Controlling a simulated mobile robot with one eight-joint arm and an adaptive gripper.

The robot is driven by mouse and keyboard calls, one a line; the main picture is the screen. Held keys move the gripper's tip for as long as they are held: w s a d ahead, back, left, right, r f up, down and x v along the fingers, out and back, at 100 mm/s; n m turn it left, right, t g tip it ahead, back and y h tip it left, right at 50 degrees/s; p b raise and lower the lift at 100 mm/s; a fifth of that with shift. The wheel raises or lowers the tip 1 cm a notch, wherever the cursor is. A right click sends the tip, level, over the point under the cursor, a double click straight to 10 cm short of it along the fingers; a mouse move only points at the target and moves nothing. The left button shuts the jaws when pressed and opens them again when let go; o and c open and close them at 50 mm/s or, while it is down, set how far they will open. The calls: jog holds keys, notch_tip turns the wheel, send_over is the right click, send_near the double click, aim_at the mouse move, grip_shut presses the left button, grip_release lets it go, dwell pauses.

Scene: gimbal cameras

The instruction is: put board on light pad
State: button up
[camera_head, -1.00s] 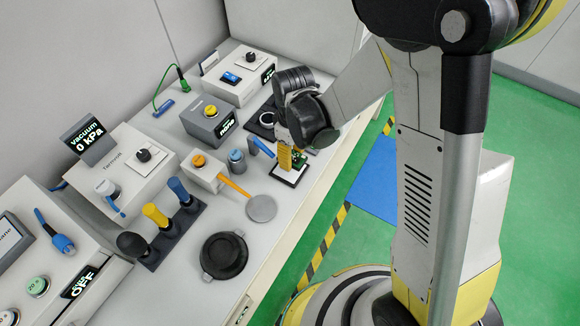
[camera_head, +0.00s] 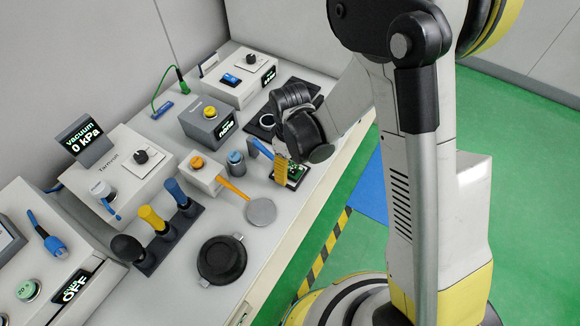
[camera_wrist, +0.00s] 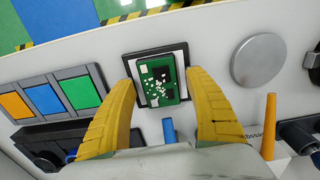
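The board (camera_wrist: 158,82), a green circuit board with pale and dark parts, lies in the middle of the wrist view. It is on the light pad (camera_wrist: 178,51), a pale square with a dark edge. In the head view the board (camera_head: 296,172) shows near the bench's right edge, partly behind my fingers. My gripper (camera_wrist: 160,76) has its yellow fingers spread on either side of the board, with visible gaps between. In the head view my gripper (camera_head: 281,169) is low over the pad's left side. Exact fingertip height is hard to tell.
A round grey disc (camera_wrist: 258,61) lies right of the pad. Blue, orange and green panels (camera_wrist: 43,99) stand to the left in the wrist view. A black round pan (camera_head: 222,260) sits nearer on the bench.

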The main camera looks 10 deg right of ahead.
notch_tip(320, 180, up, 12)
jog(key=p, duration=0.5)
notch_tip(320, 180, up, 12)
jog(key=f+m+t, duration=0.1)
jog(key=m+t, duration=0.2)
jog(key=m, duration=0.1)
send_over(290, 169)
jog(key=s+d, duration=0.3)
jog(key=d, duration=0.4)
jog(key=s+d+r+m+t, duration=0.4)
jog(key=s+d+r+m, duration=0.2)
jog(key=s, duration=0.1)
jog(key=shift+s+d+r, duration=0.25)
jog(key=shift+s+r, duration=0.05)
jog(key=shift+r, duration=0.05)
